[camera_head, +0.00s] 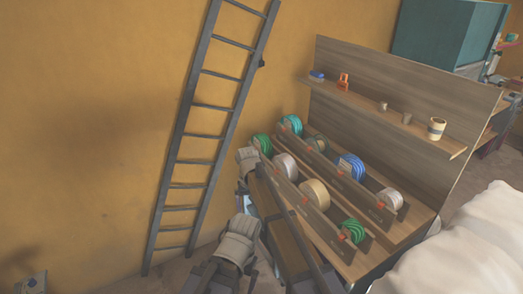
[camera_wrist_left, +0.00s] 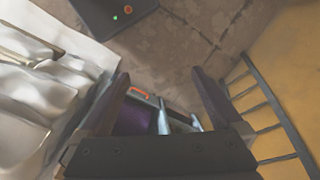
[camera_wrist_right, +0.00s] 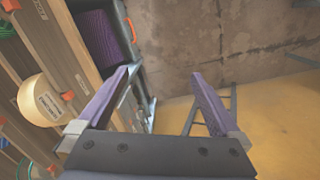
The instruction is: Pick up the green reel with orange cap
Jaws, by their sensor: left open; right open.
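In the head view one green reel (camera_head: 354,229) stands at the near right end of the front rack row, with an orange piece at its side. Another green reel (camera_head: 262,142) stands at the far left end of that row, close to my pale arm parts, also with orange beside it. I cannot tell which is meant. My right gripper (camera_wrist_right: 162,72) is open and empty in the right wrist view, with the rack to its left. My left gripper (camera_wrist_left: 160,74) is open and empty in the left wrist view, away from the reels.
The front row also holds a cream reel (camera_head: 314,193). Behind it stand a teal reel (camera_head: 292,124) and a blue reel (camera_head: 351,167). A dark ladder (camera_head: 200,134) leans on the yellow wall at left. White bulky material (camera_head: 465,245) lies at lower right. An upper shelf (camera_head: 390,112) holds small items.

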